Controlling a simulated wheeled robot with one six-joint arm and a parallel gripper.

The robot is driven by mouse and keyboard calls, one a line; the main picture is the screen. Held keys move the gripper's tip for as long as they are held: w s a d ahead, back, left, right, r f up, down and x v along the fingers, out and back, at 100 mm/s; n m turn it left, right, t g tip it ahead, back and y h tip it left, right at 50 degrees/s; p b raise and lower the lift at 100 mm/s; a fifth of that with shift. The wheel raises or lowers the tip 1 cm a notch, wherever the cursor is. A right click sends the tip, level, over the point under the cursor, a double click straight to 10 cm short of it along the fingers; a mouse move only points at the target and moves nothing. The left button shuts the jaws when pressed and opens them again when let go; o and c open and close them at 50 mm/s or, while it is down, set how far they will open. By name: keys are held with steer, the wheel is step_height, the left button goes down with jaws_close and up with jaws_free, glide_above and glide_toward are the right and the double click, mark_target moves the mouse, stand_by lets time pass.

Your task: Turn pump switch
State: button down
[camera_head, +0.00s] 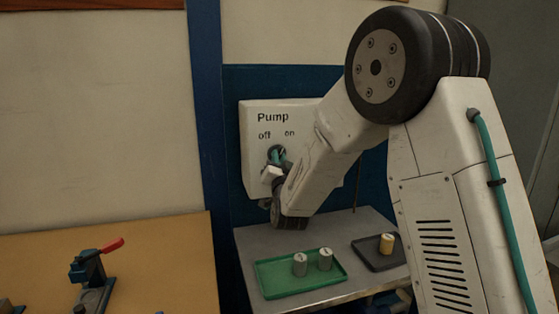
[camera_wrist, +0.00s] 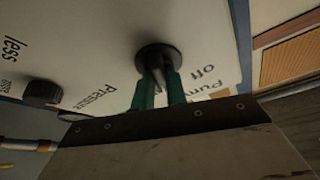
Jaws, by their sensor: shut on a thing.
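The pump switch is a round dark knob (camera_wrist: 152,56) on a white panel (camera_head: 256,118) marked "Pump", "off" and "on". My gripper (camera_head: 278,156) reaches the knob from the front in the head view. In the wrist view its two green fingers (camera_wrist: 160,88) stand on either side of the knob's narrow grip and are shut on it. In the head view my gripper and arm hide most of the knob and the right part of the panel. I cannot tell exactly which mark the knob points to.
A second dark knob (camera_wrist: 42,93) sits on the panel near "Pressure". Below, a grey table (camera_head: 247,245) bears a green tray (camera_head: 300,293) with two grey weights and a dark tray (camera_head: 372,262) with a yellow one. A red-handled clamp (camera_head: 90,268) stands on the wooden table at left.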

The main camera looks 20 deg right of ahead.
steer(key=shift+m+h, duration=0.4)
steer(key=shift+m, duration=0.3)
steer(key=c, duration=1.4)
jaws_free()
steer(key=shift+c, duration=0.2)
steer(key=v, duration=0.8)
steer(key=shift+r, duration=0.1)
